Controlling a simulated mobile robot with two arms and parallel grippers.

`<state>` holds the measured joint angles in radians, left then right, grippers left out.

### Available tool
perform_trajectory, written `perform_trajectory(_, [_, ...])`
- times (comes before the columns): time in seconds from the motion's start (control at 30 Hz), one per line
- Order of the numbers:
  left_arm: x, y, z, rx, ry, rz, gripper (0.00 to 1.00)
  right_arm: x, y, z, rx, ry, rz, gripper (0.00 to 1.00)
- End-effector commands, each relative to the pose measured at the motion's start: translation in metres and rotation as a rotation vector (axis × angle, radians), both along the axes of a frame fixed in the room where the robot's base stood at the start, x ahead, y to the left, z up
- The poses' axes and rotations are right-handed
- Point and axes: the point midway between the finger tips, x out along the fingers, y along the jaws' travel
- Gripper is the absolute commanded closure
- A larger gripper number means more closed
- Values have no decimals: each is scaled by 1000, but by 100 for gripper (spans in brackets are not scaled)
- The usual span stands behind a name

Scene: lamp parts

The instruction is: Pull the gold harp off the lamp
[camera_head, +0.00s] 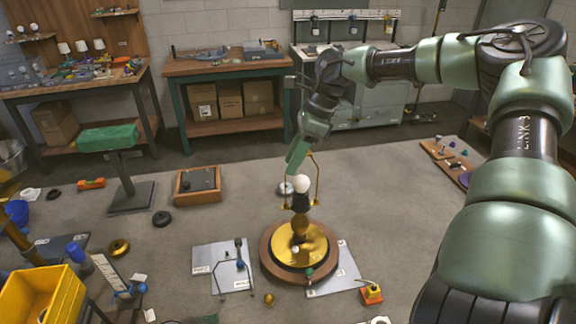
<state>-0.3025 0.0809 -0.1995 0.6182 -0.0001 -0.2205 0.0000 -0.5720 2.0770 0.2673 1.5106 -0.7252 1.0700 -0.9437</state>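My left gripper is not in view.
Grey boards (210,256) with small parts lie beside the plinth. A wooden tray (183,190) and a green-topped stand (130,197) are farther left. A yellow bin (62,300) is at the lower left. A small orange-based item (371,294) sits right of the plinth.

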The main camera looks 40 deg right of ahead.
Motion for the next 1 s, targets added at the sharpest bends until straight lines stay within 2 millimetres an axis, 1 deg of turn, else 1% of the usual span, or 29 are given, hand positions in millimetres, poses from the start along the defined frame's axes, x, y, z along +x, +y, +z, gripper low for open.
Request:
perform_trajectory(0.03, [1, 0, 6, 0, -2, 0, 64, 0, 3, -7, 0, 5, 2, 67])
perform_trajectory(0.13, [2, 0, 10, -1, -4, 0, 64, 4, 8, -20, 0, 3, 1, 67])
perform_trajectory(0.3, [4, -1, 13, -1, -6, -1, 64, 6, 13, -34, 0, 2, 1, 67])
perform_trajectory(0.63, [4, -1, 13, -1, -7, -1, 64, 8, 14, -38, 0, -2, 0, 67])
perform_trajectory(0.67, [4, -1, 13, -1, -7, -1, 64, 8, 14, -38, 0, -2, 0, 70])
perform_trajectory(0.7, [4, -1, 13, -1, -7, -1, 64, 8, 14, -38, 0, -2, 0, 81])
perform_trajectory(0.77, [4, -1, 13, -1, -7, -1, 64, 8, 14, -38, 0, -2, 0, 98])
perform_trajectory(0.8, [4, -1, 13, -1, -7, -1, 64, 8, 14, -38, 0, -1, 0, 100])
perform_trajectory(0.83, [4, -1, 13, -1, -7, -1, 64, 8, 14, -38, 0, -1, 0, 100])
perform_trajectory(0.87, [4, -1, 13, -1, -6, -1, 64, 8, 14, -38, 0, -1, 0, 81])
perform_trajectory(0.9, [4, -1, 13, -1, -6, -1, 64, 8, 14, -38, 0, -1, 0, 92])
perform_trajectory(0.93, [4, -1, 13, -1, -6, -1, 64, 8, 14, -38, 0, -1, 0, 100])
perform_trajectory(1.0, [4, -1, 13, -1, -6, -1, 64, 8, 14, -38, 0, -1, 0, 100])
